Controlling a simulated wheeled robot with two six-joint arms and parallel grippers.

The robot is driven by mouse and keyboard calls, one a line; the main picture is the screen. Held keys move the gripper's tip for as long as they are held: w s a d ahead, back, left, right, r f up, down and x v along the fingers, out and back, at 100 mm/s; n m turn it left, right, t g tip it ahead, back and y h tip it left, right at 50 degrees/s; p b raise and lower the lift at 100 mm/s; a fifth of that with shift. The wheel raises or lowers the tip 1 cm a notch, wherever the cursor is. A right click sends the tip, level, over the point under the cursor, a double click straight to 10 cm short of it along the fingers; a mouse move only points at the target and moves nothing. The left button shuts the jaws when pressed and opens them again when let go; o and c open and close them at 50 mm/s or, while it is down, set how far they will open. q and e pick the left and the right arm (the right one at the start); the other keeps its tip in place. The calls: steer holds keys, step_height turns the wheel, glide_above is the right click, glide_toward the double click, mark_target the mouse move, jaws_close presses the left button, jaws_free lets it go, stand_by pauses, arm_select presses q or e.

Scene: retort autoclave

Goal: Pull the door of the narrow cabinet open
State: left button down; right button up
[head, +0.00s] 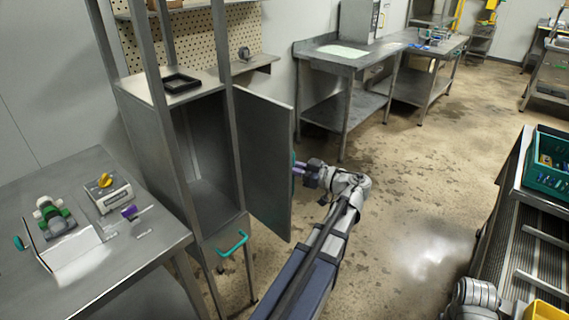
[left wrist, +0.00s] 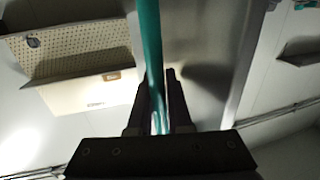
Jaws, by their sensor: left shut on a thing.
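The narrow cabinet (head: 149,136) stands left of centre in the head view, a tall grey metal frame with an empty-looking compartment. Its grey door (head: 266,165) is swung wide open, hinged on the compartment's right side, and the interior shows. My left gripper (head: 299,170) is at the outer face of the door. In the left wrist view, the teal door handle (left wrist: 151,60) runs between its two fingers (left wrist: 159,105), which are shut on it. In the head view only a sliver of this handle shows. My right gripper is not in view.
Below the compartment is a front with another teal handle (head: 233,244). A steel table (head: 95,290) with small devices stands at left. A black tray (head: 181,83) lies on the cabinet top. Workbenches (head: 345,60) stand behind; a conveyor (head: 508,235) is at right. Floor right of the door is open.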

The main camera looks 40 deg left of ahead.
arm_select(q)
steer(key=c, duration=1.1)
jaws_free()
steer(key=shift+c, duration=0.2)
steer(key=v, duration=0.8)
